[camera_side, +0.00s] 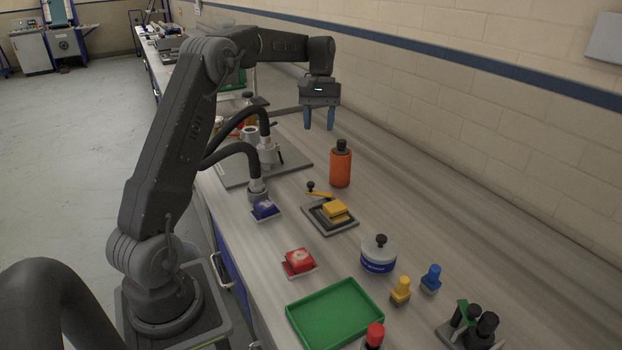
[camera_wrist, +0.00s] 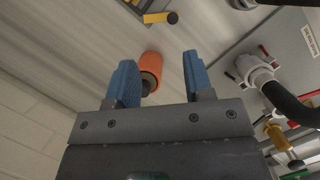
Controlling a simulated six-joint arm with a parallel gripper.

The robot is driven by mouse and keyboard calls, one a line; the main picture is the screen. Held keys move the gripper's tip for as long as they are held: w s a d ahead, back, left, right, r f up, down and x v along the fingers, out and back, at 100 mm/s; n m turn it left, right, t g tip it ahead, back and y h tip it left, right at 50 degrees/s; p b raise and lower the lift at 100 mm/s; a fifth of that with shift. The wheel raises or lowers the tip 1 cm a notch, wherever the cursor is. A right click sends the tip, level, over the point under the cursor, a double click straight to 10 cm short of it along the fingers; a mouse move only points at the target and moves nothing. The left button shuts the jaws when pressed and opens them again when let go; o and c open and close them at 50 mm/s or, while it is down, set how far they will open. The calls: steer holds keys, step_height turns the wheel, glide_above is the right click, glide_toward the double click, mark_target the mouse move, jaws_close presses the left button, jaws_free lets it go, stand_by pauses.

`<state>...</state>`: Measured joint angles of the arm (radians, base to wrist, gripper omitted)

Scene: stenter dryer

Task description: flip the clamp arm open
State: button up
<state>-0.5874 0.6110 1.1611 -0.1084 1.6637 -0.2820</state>
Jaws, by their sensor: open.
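The clamp arm (camera_side: 321,194) is a thin yellow bar with a black knob at its left end. It lies at the far edge of a dark grey fixture (camera_side: 350,228) that holds a yellow block (camera_side: 335,212). The arm looks low and about level; its hinge is too small to make out. In the wrist view the yellow bar and knob (camera_wrist: 158,18) show at the top edge, with the fixture mostly cut off. My gripper (camera_side: 319,126) has blue fingers pointing down, spread apart and empty. It is high above the bench, behind the clamp arm and apart from it.
An orange bottle (camera_side: 340,168) with a dark cap stands between my gripper and the clamp arm; it also shows in the wrist view (camera_wrist: 151,63). Black hoses (camera_side: 238,148) arch at the left. A red block (camera_side: 299,261) and green tray (camera_side: 303,313) sit nearer.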

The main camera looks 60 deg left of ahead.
mark_target(311, 182)
steer(key=shift+n+h, duration=0.3)
steer(key=shift+n, duration=0.2)
steer(key=s+f, duration=0.1)
steer(key=f, duration=0.9)
steer(key=s+f, duration=0.1)
steer(key=f, duration=0.4)
steer(key=shift+s+d+f, duration=0.25)
steer(key=shift+s+d, duration=0.05)
steer(key=shift+d, duration=0.1)
